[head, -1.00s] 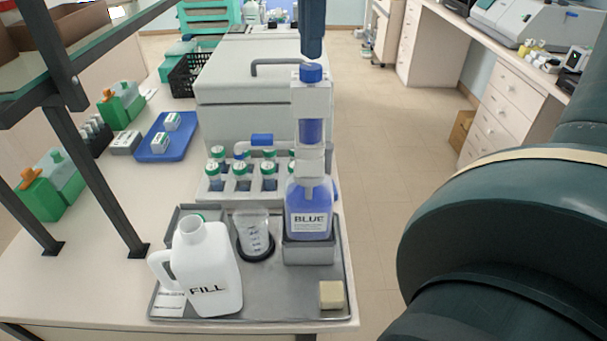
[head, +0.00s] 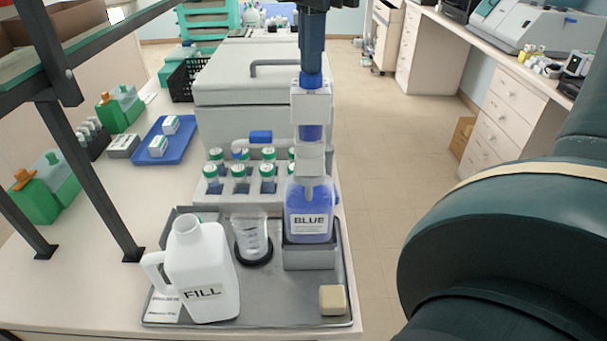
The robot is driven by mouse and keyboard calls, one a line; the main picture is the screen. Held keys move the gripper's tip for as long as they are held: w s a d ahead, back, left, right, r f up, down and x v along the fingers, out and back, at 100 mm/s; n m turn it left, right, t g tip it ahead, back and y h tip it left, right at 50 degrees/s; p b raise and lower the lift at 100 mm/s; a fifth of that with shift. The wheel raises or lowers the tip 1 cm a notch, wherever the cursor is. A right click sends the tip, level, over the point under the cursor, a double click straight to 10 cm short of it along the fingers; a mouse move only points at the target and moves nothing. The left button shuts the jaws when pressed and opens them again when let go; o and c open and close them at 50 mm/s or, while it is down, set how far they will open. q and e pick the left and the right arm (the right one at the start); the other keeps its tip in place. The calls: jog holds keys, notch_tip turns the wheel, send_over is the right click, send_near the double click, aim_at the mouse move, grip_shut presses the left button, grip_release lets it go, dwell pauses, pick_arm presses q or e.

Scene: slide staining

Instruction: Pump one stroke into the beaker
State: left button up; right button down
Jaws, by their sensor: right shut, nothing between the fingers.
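The pump bottle labelled BLUE (head: 309,222) stands upright on a grey block on the tray, with a white pump body and a blue cap (head: 310,82) on top. My right gripper (head: 311,73) points straight down, shut and empty, its tips at the top of the cap and seemingly touching it. The clear beaker (head: 252,236) stands on a black round base just left of the bottle. I cannot tell whether liquid is in it. My left gripper is not in view.
A white FILL jug (head: 206,268) stands left of the beaker on the metal tray (head: 275,305), and a beige block (head: 332,299) sits at its front right corner. A rack of green-capped tubes (head: 240,187) is behind. A dark shelf post (head: 90,170) rises at left.

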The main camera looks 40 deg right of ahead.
jog(key=shift+f, duration=0.2)
dwell(0.6)
jog(key=shift+r+p, duration=1.2)
jog(key=shift+r, duration=0.6)
notch_tip(320, 180, up, 3)
jog(key=shift+f+p, duration=0.1)
jog(key=shift+p, duration=1.05)
notch_tip(320, 180, up, 2)
jog(key=shift+r, duration=0.15)
